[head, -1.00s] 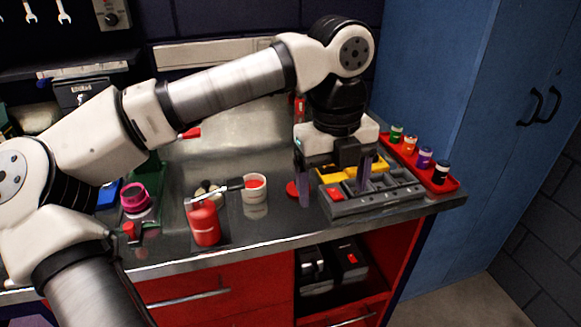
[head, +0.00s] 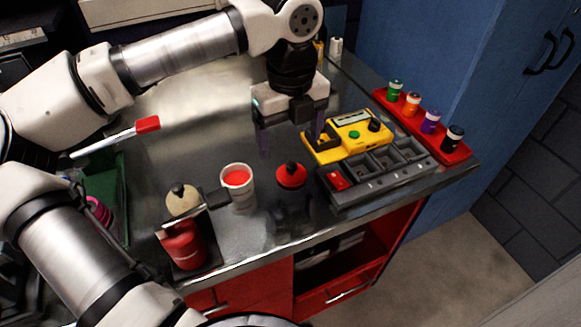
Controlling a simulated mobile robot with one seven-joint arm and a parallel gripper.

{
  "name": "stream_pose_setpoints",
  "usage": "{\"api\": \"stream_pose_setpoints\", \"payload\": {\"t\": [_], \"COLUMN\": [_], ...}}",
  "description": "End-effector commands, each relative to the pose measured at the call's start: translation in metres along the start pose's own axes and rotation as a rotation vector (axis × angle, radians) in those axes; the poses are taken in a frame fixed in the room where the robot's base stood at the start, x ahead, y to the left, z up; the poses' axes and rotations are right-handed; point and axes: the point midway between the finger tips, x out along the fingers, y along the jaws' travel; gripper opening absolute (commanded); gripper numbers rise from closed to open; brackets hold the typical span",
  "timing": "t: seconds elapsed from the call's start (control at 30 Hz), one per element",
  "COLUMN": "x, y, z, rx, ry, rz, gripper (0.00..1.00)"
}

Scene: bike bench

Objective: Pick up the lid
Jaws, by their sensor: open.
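A round red lid (head: 291,176) with a black knob on top lies on the metal bench in the head view, just left of the grey compartment tray. A cream round piece (head: 182,200) with a dark knob, also lid-like, sits at the left beside the red can. My gripper (head: 290,143) is open and empty, fingers pointing down. In the picture it is just above and behind the red lid, apart from it. Its exact height over the bench is hard to tell.
A white cup (head: 238,184) with red contents stands left of the red lid. The grey tray (head: 400,180), yellow meter (head: 347,136) and red rack (head: 452,152) of small bottles are to the right. A red can (head: 184,245) stands near the front edge. Bench behind the cup is clear.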

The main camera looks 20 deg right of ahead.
Motion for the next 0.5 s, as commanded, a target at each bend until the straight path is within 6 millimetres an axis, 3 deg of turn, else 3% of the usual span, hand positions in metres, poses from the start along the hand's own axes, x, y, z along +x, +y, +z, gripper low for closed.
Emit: {"api": "stream_pose_setpoints", "payload": {"t": [0.1,0.37,0.5], "x": [0.018,0.036,0.055], "y": [0.0,-0.002,-0.004], "z": [0.0,0.001,0.003], "rx": [0.0,0.001,0.002], "ry": [0.003,0.003,0.005], "rz": [0.0,-0.001,0.0], "gripper": [0.81,0.81,0.81]}}
